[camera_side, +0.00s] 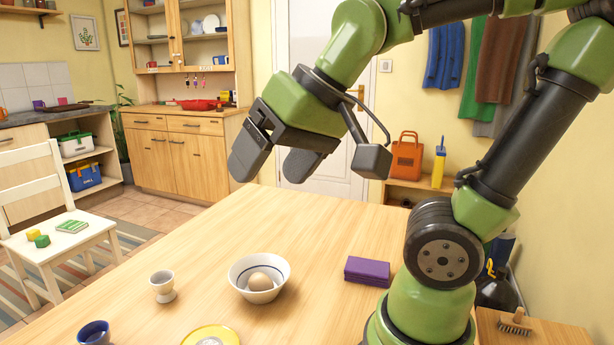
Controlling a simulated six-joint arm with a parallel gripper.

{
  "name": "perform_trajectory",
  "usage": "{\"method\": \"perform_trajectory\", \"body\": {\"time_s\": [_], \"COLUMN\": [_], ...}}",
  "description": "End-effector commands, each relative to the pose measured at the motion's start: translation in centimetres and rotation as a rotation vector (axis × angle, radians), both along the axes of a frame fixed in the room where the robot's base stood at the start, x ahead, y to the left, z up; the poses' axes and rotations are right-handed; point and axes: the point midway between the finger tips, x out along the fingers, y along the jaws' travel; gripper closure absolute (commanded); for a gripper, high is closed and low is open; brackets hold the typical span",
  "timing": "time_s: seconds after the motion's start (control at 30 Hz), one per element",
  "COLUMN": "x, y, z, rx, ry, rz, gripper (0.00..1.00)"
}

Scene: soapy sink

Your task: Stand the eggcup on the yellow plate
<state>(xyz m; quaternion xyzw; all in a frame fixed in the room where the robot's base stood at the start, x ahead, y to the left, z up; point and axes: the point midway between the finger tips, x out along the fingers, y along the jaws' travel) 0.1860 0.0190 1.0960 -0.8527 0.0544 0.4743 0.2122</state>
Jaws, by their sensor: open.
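The yellow plate (229,331) lies at the front edge of the picture and is partly cut off. Its middle has a pale grey patch that I cannot make out clearly. My gripper (270,168) is open and empty, high above the far part of the table. It is apart from both the eggcup and the plate.
A dark blue cup (94,333) stands at the front left. A purple block (367,269) lies right of the bowl. The table's far part (310,222) is clear.

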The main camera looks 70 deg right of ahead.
Motion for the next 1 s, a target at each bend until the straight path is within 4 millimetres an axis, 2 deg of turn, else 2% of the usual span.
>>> {"method": "perform_trajectory", "body": {"time_s": [0.03,0.1,0.2,0.7,0.77,0.87,1.0], "x": [-1.4,-2.8,-3.9,-4.2,-3.9,-2.3,2.2], "y": [0.2,0.5,0.7,0.8,0.8,0.5,-0.1], "z": [-0.1,-0.4,-0.8,-0.9,-0.8,-0.4,-0.1], "rx": [0.009,0.021,0.032,0.033,0.03,0.011,-0.036], "ry": [-0.023,-0.038,-0.052,-0.056,-0.053,-0.039,-0.005], "rz": [0.012,0.028,0.043,0.049,0.05,0.054,0.07], "gripper": [0.23,0.23,0.22,0.22,0.22,0.22,0.22]}}
